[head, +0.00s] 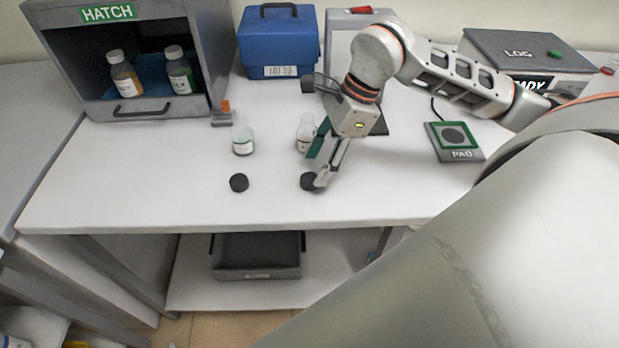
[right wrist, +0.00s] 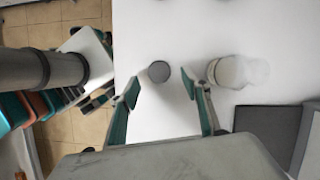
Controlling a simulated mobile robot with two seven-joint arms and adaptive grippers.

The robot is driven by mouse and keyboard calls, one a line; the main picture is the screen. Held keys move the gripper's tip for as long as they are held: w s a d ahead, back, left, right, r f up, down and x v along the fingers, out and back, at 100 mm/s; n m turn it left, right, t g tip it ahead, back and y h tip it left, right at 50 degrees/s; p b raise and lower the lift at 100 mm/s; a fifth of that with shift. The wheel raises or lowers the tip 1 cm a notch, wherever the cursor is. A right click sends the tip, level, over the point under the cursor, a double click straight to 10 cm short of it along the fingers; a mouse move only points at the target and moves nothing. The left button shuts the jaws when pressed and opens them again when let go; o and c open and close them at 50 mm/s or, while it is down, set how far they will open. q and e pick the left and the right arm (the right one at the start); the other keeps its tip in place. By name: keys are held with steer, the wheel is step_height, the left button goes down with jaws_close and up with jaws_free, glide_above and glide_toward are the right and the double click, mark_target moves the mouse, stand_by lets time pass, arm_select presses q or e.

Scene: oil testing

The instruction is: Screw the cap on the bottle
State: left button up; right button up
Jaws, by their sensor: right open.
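Two small clear bottles without caps stand upright on the white table: a left bottle (head: 243,139) and a right bottle (head: 304,136), partly hidden behind my right gripper (head: 319,168). Two black caps lie in front of them: a left cap (head: 239,183) and a right cap (head: 307,181). My right gripper (right wrist: 160,88) is open and empty, pointing down near the right cap. In the right wrist view this cap (right wrist: 159,71) shows between and just beyond the fingertips; the right bottle (right wrist: 228,72) is outside the right-hand finger. My left gripper is not in view.
A grey hatch box (head: 150,107) at the back left holds two capped bottles. A blue case (head: 279,45), a grey log box (head: 515,55) and a pad (head: 455,145) stand behind and right. The table's front left is clear.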

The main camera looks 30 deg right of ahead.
mark_target(308, 179)
steer(key=shift+x, duration=1.95)
steer(key=shift+a+r, duration=0.1)
steer(key=shift+a, duration=0.05)
steer(key=c, duration=0.8)
